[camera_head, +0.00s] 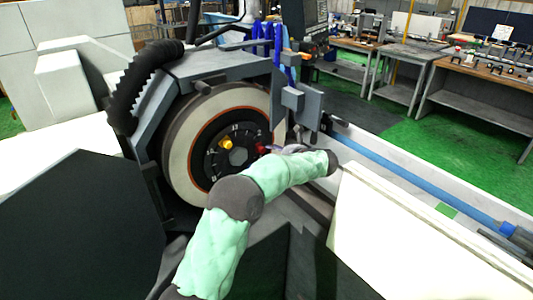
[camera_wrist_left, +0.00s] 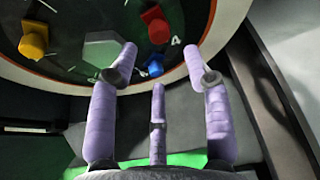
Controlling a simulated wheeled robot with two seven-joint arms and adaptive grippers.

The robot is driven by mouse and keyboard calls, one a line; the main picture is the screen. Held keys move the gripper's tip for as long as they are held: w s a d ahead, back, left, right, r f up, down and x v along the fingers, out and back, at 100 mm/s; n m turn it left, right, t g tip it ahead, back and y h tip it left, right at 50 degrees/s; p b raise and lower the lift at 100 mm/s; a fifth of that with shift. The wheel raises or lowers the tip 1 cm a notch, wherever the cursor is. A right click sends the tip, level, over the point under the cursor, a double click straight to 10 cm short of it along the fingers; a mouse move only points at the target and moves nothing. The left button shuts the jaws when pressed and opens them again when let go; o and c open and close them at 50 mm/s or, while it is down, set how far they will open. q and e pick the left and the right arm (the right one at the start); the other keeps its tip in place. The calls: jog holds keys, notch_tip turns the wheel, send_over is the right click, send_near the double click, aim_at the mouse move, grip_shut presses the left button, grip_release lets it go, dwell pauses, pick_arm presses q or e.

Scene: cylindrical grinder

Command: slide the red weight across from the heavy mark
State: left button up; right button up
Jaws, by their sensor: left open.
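The red weight (camera_wrist_left: 155,25) sits on the dark dial of the grinding wheel (camera_wrist_left: 205,30), next to a printed 4 in the left wrist view. It also shows as a small red spot (camera_head: 262,148) on the dial's right side in the head view. A yellow weight (camera_wrist_left: 33,37) is on the dial to the left, and a blue weight (camera_wrist_left: 155,67) is just below the red one. My left gripper (camera_wrist_left: 165,66) is open, its purple fingers in front of the dial. The red weight lies beyond the fingertips, between them in the picture; contact cannot be told. My right gripper is not in view.
A grey guard housing (camera_head: 215,65) with a black hose (camera_head: 130,95) surrounds the wheel. A blue rail (camera_head: 420,180) and a pale panel (camera_head: 410,240) lie to the right. Workbenches (camera_head: 490,75) stand at the back right, beyond green floor.

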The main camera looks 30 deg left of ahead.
aim_at(263, 151)
pick_arm(q)
jog(key=b+x, duration=0.1)
jog(key=x, duration=0.5)
jog(key=shift+w+a+f, duration=0.15)
jog(key=shift+a+f, duration=0.05)
jog(key=shift+c, duration=0.3)
grip_shut()
